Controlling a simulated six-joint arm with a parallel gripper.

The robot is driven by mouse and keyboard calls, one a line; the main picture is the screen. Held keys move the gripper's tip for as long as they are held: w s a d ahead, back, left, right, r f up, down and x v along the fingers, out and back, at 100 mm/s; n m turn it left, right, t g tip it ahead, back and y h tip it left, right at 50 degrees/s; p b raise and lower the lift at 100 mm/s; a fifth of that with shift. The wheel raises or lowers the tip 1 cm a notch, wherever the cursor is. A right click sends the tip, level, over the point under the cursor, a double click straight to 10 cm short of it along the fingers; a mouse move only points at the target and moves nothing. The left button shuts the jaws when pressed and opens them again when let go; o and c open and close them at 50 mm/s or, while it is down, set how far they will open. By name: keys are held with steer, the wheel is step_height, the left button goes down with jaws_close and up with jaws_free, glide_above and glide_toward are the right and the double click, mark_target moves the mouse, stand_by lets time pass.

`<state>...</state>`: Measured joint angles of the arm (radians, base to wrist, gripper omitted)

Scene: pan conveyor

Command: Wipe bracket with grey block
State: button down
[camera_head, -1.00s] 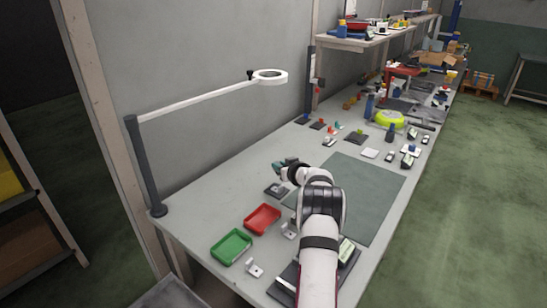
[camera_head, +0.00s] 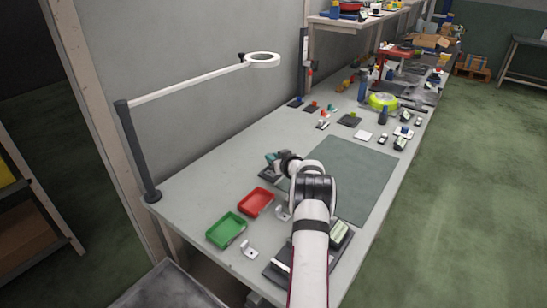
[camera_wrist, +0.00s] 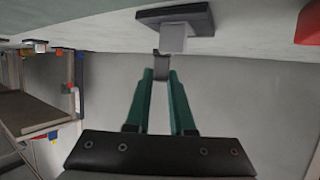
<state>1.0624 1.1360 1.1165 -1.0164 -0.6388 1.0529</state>
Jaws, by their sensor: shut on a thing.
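My gripper (camera_head: 269,158) hangs over a dark pad (camera_head: 266,176) on the left part of the bench, beyond the red tray. In the wrist view my green-fingered gripper (camera_wrist: 161,72) is shut on a small dark grey block (camera_wrist: 161,67) at the fingertips. A light grey piece, seemingly the bracket (camera_wrist: 174,39), is fixed on the dark pad (camera_wrist: 182,14), just past the held block. The block's end overlaps the bracket's edge in this view; I cannot tell if they touch. In the head view my gripper and arm hide most of the bracket.
A red tray (camera_head: 256,201) and a green tray (camera_head: 226,230) lie on the near bench, with small metal brackets (camera_head: 249,249) beside them. A lamp arm (camera_head: 190,85) reaches over the left side. The green mat (camera_head: 350,175) is bare. Several small parts lie farther back.

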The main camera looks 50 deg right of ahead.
steer(key=shift+f, duration=0.95)
steer(key=a, duration=0.5)
steer(key=shift+f, duration=0.1)
steer(key=shift+d, duration=2.5)
steer(key=shift+r, duration=3.15)
steer(key=shift+r, duration=0.1)
